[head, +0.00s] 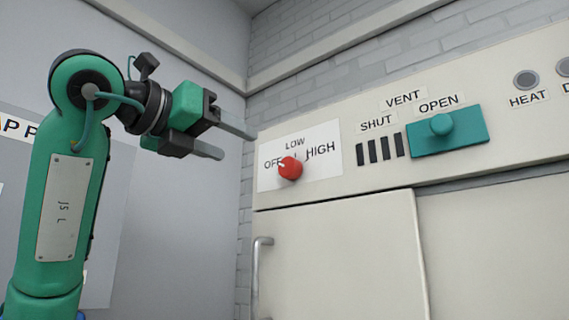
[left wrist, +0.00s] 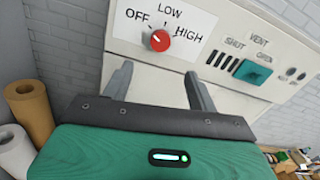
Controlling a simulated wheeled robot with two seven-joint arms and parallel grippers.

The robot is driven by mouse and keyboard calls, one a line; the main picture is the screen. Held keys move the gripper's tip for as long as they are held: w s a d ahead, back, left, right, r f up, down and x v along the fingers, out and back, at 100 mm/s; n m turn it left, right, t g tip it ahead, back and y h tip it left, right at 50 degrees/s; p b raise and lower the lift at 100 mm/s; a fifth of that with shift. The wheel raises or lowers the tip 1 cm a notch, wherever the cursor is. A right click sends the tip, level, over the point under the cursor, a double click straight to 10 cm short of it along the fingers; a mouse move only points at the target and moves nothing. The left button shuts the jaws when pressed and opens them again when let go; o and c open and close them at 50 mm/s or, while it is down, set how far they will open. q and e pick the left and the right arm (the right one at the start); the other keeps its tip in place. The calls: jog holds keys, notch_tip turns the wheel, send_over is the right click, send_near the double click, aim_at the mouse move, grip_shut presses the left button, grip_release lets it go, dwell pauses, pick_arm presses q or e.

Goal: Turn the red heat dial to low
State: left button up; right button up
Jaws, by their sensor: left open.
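The red heat dial (head: 290,168) is on a white plate (head: 328,136) marked OFF, LOW and HIGH, on the cream panel. In the left wrist view the dial (left wrist: 159,40) shows whole, with a light pointer mark at its upper left, toward OFF. My left gripper (head: 238,142) is open and empty, left of the dial and apart from it in the head view. In the left wrist view its two fingers (left wrist: 158,80) are spread, with the dial beyond and between them. My right gripper is in neither view.
Right of the dial are vent slots (head: 380,150) and a teal vent slider (head: 447,135) at OPEN. Round HEAT lamp (head: 526,80) sits farther right. Below is a cabinet door with a handle (head: 258,275). Brown roll (left wrist: 30,108) and white roll (left wrist: 14,150) stand at left.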

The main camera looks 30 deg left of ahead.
aim_at(286, 167)
pick_arm(q)
jog(key=w+p, duration=0.1)
jog(key=w, duration=0.3)
jog(key=w+p, duration=0.1)
jog(key=w, duration=0.2)
jog(key=w+d+p, duration=0.1)
jog(key=w+p, duration=0.1)
jog(key=w, duration=0.2)
jog(key=shift+w+d, duration=0.1)
jog(key=shift+w, duration=0.65)
jog(key=shift+w+d+f, duration=0.1)
jog(key=shift+w, duration=0.05)
jog(key=c, duration=1)
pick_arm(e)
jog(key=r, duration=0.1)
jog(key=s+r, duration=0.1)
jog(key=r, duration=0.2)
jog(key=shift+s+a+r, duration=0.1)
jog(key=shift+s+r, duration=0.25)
